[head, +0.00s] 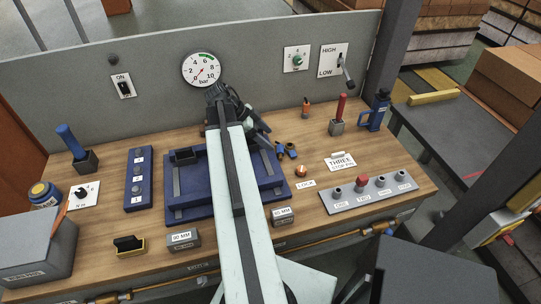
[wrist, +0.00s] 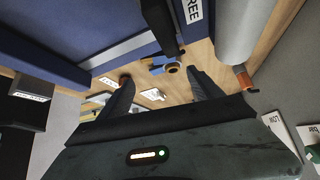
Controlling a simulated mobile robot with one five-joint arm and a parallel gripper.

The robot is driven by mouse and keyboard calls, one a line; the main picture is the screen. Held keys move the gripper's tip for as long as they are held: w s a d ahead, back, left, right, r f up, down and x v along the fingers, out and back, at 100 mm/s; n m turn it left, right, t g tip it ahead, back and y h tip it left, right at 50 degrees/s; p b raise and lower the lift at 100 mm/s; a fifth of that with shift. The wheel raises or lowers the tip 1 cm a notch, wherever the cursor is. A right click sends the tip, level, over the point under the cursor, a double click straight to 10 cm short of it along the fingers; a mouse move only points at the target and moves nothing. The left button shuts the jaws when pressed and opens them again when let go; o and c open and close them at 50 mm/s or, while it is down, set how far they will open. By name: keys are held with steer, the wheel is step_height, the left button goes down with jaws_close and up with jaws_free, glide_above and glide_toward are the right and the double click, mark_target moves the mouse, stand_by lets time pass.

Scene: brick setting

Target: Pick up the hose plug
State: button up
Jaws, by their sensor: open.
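A small blue and brass fitting with a dark part, apparently the hose plug (head: 285,150), lies on the wooden bench just right of the blue plate. It also shows in the wrist view (wrist: 162,66), just beyond my fingertips and roughly centred between them. My gripper (wrist: 158,77) is open and empty, with its two dark fingers apart on either side of the fitting in that picture. The fitting appears apart from both fingers. In the head view my arm reaches across the plate and its end is partly hidden behind the arm links.
The blue plate (head: 184,211) lies left of the fitting. A small copper-coloured knob (head: 301,171) stands right in front of it, and an orange and black item (head: 306,107) behind. A grey socket strip (head: 340,204) with a red piece lies at the right. The gauge wall (head: 160,80) closes the back.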

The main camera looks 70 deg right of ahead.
mark_target(280, 150)
steer(key=shift+w+f, duration=0.1)
steer(key=shift+f, duration=0.15)
steer(key=b+x, duration=0.2)
steer(key=shift+f, duration=0.35)
steer(key=b+x, duration=0.4)
steer(key=x, duration=0.1)
steer(key=shift+r, duration=0.1)
steer(key=shift+c, duration=0.3)
steer(key=c, duration=1.2)
step_height(280, 150, up, 10)
steer(key=p, duration=1)
